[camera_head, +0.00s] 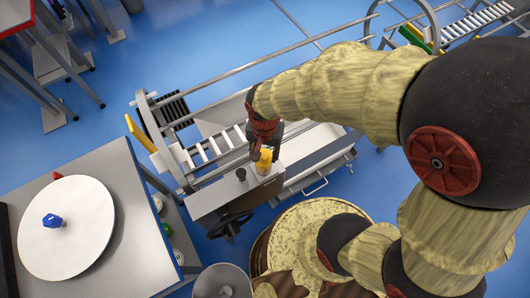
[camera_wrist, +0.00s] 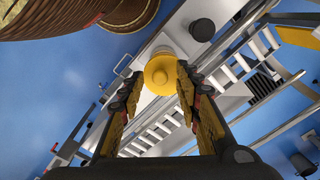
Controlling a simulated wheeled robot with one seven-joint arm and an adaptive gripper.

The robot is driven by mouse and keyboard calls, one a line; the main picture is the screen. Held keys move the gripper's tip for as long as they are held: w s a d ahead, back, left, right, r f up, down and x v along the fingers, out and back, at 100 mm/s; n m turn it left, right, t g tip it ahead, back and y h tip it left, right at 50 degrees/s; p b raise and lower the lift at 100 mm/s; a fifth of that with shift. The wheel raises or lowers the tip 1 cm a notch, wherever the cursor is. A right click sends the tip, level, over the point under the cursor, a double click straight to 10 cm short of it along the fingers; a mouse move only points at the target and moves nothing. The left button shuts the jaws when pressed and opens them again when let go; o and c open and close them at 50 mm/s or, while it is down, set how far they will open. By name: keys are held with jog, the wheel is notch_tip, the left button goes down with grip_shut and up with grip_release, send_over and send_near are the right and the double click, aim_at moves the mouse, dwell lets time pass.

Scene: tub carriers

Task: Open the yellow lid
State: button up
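The yellow lid (camera_wrist: 160,74) is a round cap with a small raised centre. In the wrist view it shows between my fingertips, on top of a pale grey box (camera_head: 222,197). In the head view a yellow piece, which looks like the lid (camera_head: 264,161), stands on that box, partly behind my gripper (camera_head: 262,145). My gripper's fingers (camera_wrist: 159,80) are apart, one on each side of the lid. The right fingertip is very close to its edge; I cannot tell whether either finger touches it.
A black knob (camera_wrist: 202,30) stands beside the lid. The box is at the end of a metal-railed carrier (camera_head: 210,150). A grey table with a white disc (camera_head: 90,225) and blue knob (camera_head: 52,220) is at left. A round wooden tub (camera_head: 290,225) is below.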

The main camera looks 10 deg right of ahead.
jog(key=shift+c, duration=1.3)
grip_shut()
